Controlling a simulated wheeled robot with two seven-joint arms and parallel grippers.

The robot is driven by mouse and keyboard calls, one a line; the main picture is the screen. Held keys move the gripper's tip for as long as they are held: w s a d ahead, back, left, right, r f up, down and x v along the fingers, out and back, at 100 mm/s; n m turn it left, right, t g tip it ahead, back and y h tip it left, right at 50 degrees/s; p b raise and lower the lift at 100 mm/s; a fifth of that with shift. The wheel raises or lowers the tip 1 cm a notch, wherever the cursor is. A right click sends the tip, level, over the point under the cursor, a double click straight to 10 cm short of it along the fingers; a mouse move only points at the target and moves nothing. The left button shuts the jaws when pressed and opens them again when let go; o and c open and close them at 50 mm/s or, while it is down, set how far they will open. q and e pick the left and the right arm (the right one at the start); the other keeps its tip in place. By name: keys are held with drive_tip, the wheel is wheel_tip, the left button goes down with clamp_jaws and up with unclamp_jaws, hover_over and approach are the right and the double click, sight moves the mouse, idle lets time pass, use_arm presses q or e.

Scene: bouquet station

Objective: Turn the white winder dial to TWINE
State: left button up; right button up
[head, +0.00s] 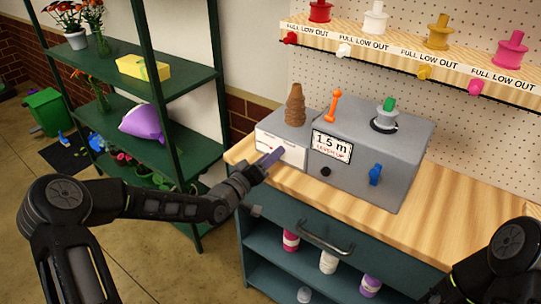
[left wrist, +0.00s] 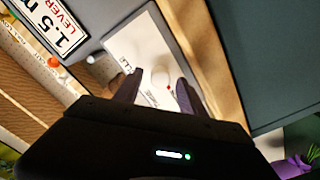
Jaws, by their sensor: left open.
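The grey winder (head: 400,150) stands on the wooden bench top. A white panel (head: 293,155) is on the left of its front. In the left wrist view the white panel (left wrist: 118,42) carries a pale round dial (left wrist: 158,80) with a small red mark. My left gripper (head: 272,157) is in front of the panel. In the left wrist view its open fingers (left wrist: 157,90) are on either side of the dial; I cannot tell whether they touch it. The panel's labels are too small to read, and my gripper hides part of it. My right gripper is outside the view.
The winder also has a display reading 1.5 m LEVER UP (head: 331,147), a black knob (head: 325,171), a blue knob (head: 375,174), an orange lever (head: 333,105) and a brown cone (head: 296,105). A green shelf (head: 185,82) stands left. The bench top (head: 460,215) is clear at right.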

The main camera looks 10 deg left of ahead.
use_arm(q)
clamp_jaws()
idle(0.6)
